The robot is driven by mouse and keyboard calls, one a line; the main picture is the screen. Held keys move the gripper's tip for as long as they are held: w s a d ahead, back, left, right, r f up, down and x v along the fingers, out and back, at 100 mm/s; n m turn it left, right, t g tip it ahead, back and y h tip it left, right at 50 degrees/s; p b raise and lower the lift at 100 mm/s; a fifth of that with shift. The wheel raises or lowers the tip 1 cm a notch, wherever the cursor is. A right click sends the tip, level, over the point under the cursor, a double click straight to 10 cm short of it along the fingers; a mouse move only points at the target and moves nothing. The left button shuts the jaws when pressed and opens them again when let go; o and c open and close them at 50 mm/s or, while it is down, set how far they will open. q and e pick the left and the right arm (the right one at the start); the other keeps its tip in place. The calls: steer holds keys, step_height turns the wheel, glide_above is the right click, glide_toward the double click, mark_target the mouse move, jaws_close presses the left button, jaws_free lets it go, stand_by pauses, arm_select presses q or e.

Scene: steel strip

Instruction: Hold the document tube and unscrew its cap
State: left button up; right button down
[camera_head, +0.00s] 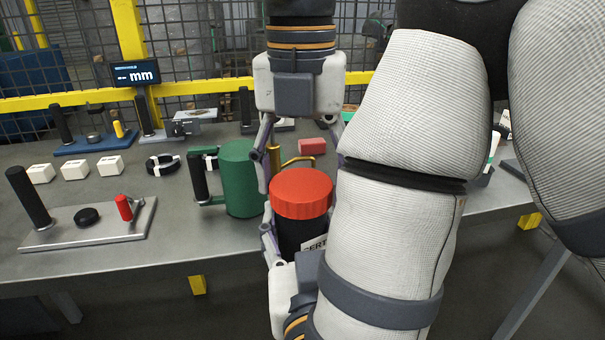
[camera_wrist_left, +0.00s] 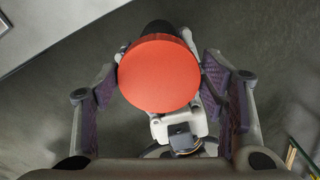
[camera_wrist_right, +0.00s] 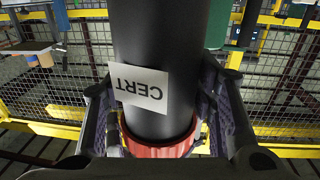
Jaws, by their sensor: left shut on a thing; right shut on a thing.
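The document tube (camera_head: 288,236) is black with a white CERT label (camera_wrist_right: 140,88). It stands about upright near the table's front edge, with its red cap (camera_head: 301,193) on top. My left gripper (camera_head: 301,180) comes down from above and is shut on the cap. The left wrist view shows the cap (camera_wrist_left: 160,76) between its fingers. My right gripper (camera_wrist_right: 158,95) is shut on the tube's black body, below the cap. A red ring (camera_wrist_right: 158,142) shows on the tube in the right wrist view. My pale arm hides the tube's right side in the head view.
A green mug-like cylinder (camera_head: 239,178) with a black handle stands close left of the tube. A grey plate fixture (camera_head: 110,228) with a black handle and red knob lies farther left. White blocks (camera_head: 75,169) and a red block (camera_head: 312,146) sit behind. A mesh fence (camera_head: 200,50) closes the back.

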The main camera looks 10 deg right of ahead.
arm_select(q)
steer(key=n, duration=1.7)
steer(key=shift+a+n, duration=0.1)
steer(key=shift+n, duration=0.3)
steer(key=n, duration=0.9)
steer(key=shift+a, duration=0.1)
steer(key=o, duration=1.3)
